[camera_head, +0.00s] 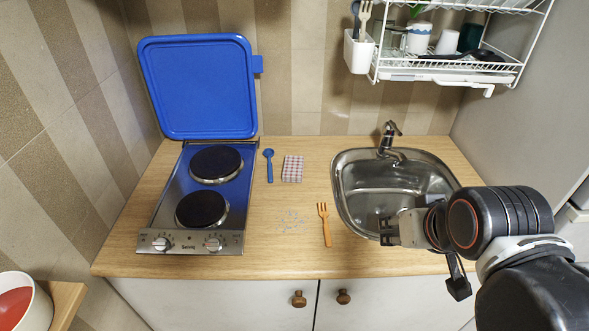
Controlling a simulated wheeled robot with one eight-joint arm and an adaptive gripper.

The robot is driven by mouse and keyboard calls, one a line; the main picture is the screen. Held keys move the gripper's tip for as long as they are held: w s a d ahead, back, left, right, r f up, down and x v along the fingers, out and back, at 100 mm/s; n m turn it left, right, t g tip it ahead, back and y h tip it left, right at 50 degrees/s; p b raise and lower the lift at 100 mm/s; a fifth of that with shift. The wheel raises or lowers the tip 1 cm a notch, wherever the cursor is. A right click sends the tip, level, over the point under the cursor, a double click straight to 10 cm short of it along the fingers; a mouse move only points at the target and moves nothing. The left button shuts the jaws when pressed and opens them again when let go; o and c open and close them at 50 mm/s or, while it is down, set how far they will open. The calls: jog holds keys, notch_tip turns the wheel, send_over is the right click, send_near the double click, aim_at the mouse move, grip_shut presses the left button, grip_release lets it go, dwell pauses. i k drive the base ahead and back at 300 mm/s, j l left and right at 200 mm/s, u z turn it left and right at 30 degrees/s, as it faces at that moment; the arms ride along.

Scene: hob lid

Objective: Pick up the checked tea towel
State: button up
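The checked tea towel (292,169) lies folded into a small red-and-white rectangle on the wooden counter, between the hob and the sink, towards the back. My gripper (388,232) is over the front part of the sink, to the right of and nearer the front than the towel. It is well apart from the towel and points left. Its fingers are small and seen from the side, so I cannot tell how far apart they are.
A blue spoon (269,165) lies just left of the towel; an orange fork (325,225) lies in front. The hob (174,214) has its blue lid (203,88) raised. The sink (400,182) has a tap (387,140). A dish rack (450,70) hangs above. Bare counter (300,252) lies at the front.

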aim_at(293, 171)
jog(key=i+j+z, duration=0.15)
jog(key=j, duration=0.4)
jog(key=i+j+z, duration=0.1)
jog(key=j, duration=0.45)
jog(key=i+j+z, duration=0.15)
jog(key=j, duration=0.45)
jog(key=k+l, duration=0.05)
